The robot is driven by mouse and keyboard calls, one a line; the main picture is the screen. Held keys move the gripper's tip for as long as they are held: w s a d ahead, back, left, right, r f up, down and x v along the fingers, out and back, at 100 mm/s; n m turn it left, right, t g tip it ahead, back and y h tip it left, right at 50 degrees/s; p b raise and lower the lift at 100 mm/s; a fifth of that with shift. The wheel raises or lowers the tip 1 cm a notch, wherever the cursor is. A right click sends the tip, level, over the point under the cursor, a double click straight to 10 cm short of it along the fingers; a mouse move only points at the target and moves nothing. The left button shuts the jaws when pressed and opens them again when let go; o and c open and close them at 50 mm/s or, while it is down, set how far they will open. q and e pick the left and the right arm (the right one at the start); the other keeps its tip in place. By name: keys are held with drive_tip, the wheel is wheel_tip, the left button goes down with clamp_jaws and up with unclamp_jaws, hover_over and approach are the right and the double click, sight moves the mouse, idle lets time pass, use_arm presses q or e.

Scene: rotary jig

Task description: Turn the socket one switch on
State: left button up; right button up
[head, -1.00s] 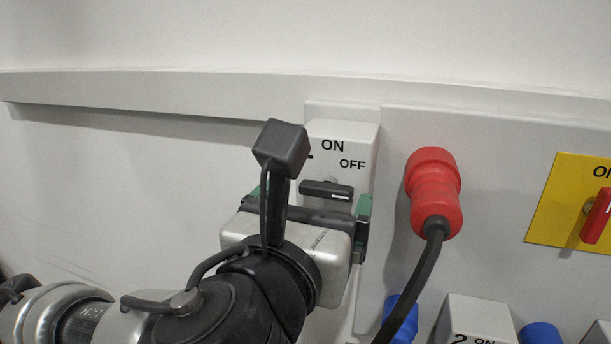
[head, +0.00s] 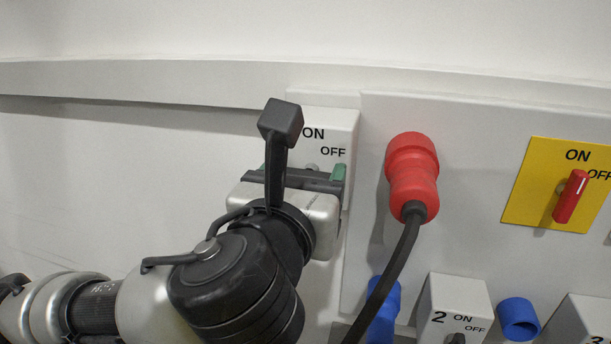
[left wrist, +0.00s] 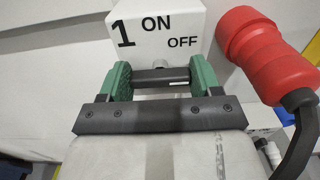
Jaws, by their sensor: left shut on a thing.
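The socket one switch box (head: 345,130) is white, with ON at its upper left and OFF to the right. In the left wrist view the box (left wrist: 158,45) also shows a 1. Its black bar handle (left wrist: 160,77) lies level across the box front, its length running between the green fingers. My left gripper (head: 303,174) is at the lower front of the box. In the left wrist view the gripper (left wrist: 162,78) is shut on the handle, a finger at each end. The head view mostly hides the handle behind the gripper. My right gripper is not in view.
A red plug (head: 411,175) with a dark cable hangs close right of the box. A yellow plate (head: 528,190) with a red switch (head: 570,197) is farther right. Switch box two (head: 455,295) and blue sockets (head: 518,318) are below. The wall at left is clear.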

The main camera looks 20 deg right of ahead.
use_arm(q)
drive_tip(key=shift+n, duration=0.3)
drive_tip(key=n+b, duration=0.2)
drive_tip(key=n, duration=0.1)
drive_tip(key=shift+f, duration=0.15)
drive_tip(key=n+b, duration=0.2)
drive_tip(key=n, duration=0.3)
drive_tip(key=shift+a, duration=0.1)
drive_tip(key=n+b, duration=0.3)
drive_tip(key=n, duration=0.6)
drive_tip(key=shift+w+n+b, duration=0.1)
drive_tip(key=shift+n+b, duration=0.2)
drive_tip(key=o, duration=0.9)
drive_tip(key=shift+a, duration=0.1)
